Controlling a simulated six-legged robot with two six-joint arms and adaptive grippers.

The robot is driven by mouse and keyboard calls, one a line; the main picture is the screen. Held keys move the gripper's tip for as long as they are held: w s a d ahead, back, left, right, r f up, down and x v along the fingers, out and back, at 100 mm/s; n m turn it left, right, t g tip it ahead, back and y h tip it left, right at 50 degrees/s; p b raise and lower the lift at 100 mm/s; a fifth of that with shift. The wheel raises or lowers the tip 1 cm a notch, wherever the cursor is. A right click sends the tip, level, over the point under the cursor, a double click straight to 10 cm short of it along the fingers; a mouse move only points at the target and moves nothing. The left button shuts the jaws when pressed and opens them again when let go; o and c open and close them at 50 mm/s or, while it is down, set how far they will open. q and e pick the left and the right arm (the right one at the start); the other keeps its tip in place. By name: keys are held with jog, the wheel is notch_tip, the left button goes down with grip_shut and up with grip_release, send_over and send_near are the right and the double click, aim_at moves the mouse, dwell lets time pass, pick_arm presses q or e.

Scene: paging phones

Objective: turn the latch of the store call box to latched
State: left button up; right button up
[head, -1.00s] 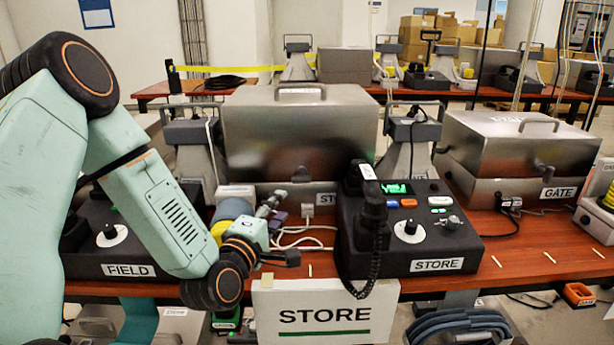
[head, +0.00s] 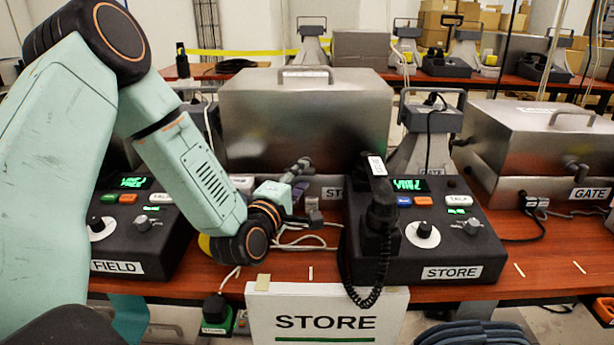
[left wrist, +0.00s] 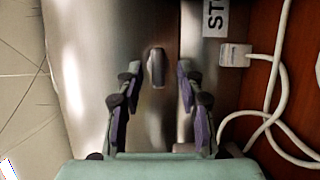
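The store call box (head: 300,115) is a brushed metal case with a top handle, in the middle of the head view. Its latch (head: 303,164) is a small metal lever low on the front face. In the left wrist view the latch (left wrist: 156,68) is elongated along the picture's vertical. My left gripper (head: 300,186) is in front of the box's front face. In the left wrist view its two fingers (left wrist: 157,78) are spread, one on each side of the latch, with visible gaps. Part of the STORE label is hidden by the gripper. My right gripper is not in view.
The black STORE phone console (head: 450,255) with its handset stands just right of my gripper. The FIELD console (head: 125,235) is at left, partly behind my arm. White cables (head: 310,236) lie on the red table. The GATE box (head: 535,140) stands further right.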

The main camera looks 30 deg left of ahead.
aim_at(303, 175)
pick_arm(q)
jog(key=shift+w+a+f, duration=0.1)
jog(key=shift+w, duration=0.65)
jog(key=shift+w+r+b, duration=0.3)
jog(key=shift+w, duration=0.2)
jog(key=shift+w+a+f, duration=0.1)
jog(key=shift+w+f, duration=0.05)
jog(key=shift+w, duration=0.1)
jog(key=shift+s, duration=0.1)
jog(key=c, duration=0.3)
grip_shut()
